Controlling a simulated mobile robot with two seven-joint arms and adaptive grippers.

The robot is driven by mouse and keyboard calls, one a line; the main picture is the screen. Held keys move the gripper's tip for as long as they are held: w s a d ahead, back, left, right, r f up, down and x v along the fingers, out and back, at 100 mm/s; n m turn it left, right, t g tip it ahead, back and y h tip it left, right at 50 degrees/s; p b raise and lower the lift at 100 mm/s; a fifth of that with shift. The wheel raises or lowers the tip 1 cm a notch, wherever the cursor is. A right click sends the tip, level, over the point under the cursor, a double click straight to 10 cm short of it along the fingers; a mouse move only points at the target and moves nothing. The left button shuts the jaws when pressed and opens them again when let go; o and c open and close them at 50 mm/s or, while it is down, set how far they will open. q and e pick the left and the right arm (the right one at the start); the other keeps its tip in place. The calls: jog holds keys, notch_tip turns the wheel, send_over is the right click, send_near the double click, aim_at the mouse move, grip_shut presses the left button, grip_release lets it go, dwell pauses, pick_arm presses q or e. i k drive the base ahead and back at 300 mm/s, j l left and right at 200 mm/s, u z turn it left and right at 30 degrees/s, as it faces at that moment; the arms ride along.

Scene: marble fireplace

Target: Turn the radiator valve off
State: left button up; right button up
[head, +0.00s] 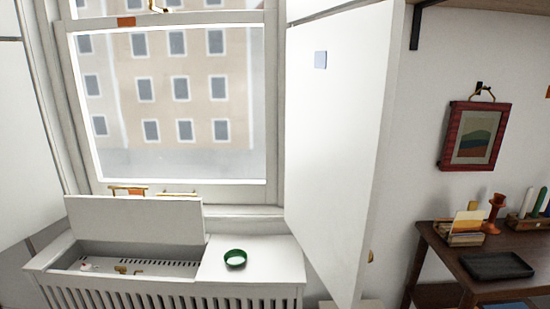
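A white radiator cover (235,283) with a slatted front stands below the window. Its left lid (135,220) is raised and leans back toward the sill. In the open compartment, a small brass-coloured fitting (122,269) shows beside a slotted strip. A small pale pinkish piece (86,266) lies to its left. Either may belong to the radiator valve; they are too small to tell, and so is the valve's setting. The front wall hides the lower part of the compartment. Neither of my grippers is in view.
A green round dish (235,259) sits on the closed right part of the cover. A white shutter panel (335,130) stands out right of the window (175,100). A dark wooden desk (445,255) with a black tray (496,266) is at the right.

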aim_at(88, 267)
jog(key=u, duration=1.35)
jog(key=z, duration=0.35)
jog(key=i+j+z, duration=0.15)
jog(key=z, duration=0.2)
jog(key=i+j+z, duration=0.15)
jog(key=z, duration=0.2)
jog(key=j+z, duration=0.3)
jog(key=i+j+z, duration=0.1)
jog(key=j, duration=0.2)
jog(key=i+j+z, duration=0.15)
jog(key=j, duration=0.15)
jog(key=j+z, duration=0.1)
jog(key=j, duration=0.2)
jog(key=i+j, duration=0.05)
